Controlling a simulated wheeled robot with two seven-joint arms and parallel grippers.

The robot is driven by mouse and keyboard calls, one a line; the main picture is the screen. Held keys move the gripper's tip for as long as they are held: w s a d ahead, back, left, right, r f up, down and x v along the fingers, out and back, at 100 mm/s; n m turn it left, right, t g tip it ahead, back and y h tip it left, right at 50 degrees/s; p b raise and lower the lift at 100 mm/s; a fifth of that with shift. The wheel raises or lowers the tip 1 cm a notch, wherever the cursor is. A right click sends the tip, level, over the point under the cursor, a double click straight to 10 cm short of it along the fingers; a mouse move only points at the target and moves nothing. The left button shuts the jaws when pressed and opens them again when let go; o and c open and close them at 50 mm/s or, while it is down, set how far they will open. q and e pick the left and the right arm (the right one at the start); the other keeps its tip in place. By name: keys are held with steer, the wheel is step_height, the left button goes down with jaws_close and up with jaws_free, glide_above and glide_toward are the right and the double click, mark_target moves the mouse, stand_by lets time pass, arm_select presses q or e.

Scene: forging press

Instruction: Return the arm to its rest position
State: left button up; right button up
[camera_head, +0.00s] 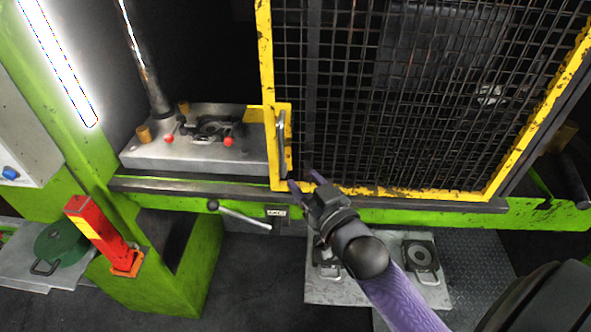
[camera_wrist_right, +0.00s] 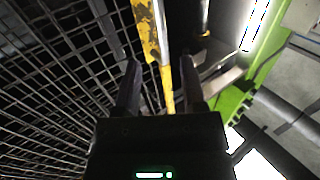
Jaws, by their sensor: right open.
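My right arm (camera_head: 398,298) comes in from the bottom of the head view, with a purple sleeve. My right gripper (camera_head: 305,184) is open and empty, in front of the lower left corner of the yellow-framed mesh door (camera_head: 390,190). Its two fingers point toward the door's handle (camera_head: 281,135). In the right wrist view the gripper (camera_wrist_right: 160,85) shows its two dark fingers spread apart, with the yellow door frame (camera_wrist_right: 150,40) seen between and beyond them. Whether a fingertip touches the door cannot be told. My left gripper is not in view.
The green press frame (camera_head: 400,211) runs below the door, with a lever (camera_head: 245,219) sticking out. A metal die block (camera_head: 195,152) with red knobs sits inside at left. A red post (camera_head: 98,230) stands lower left. A plate (camera_head: 375,290) with handled parts lies beneath my arm.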

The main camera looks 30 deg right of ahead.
steer(key=s+a+f+n+g+b, duration=0.1)
steer(key=s+a+f+g, duration=0.3)
steer(key=s+f+g, duration=0.45)
steer(key=s+a+f+n+g+b, duration=0.1)
steer(key=s+a+f+g, duration=0.4)
steer(key=s, duration=0.6)
steer(key=s+d+f+g+b, duration=0.15)
steer(key=f+b, duration=0.65)
steer(key=f, duration=0.9)
steer(key=s+f+g+b, duration=0.15)
steer(key=f+b, duration=0.65)
steer(key=f, duration=1)
steer(key=s+d+f+b, duration=0.1)
steer(key=s+f+b, duration=0.4)
steer(key=f, duration=0.4)
steer(key=s+d+f+b, duration=0.1)
steer(key=s+f+b, duration=0.3)
steer(key=s+f, duration=0.3)
step_height(320, 180, down, 2)
steer(key=shift+s+d+f+n+g+b, duration=0.25)
steer(key=shift+s+d+n+g+b, duration=0.1)
steer(key=shift+n+g+b, duration=0.1)
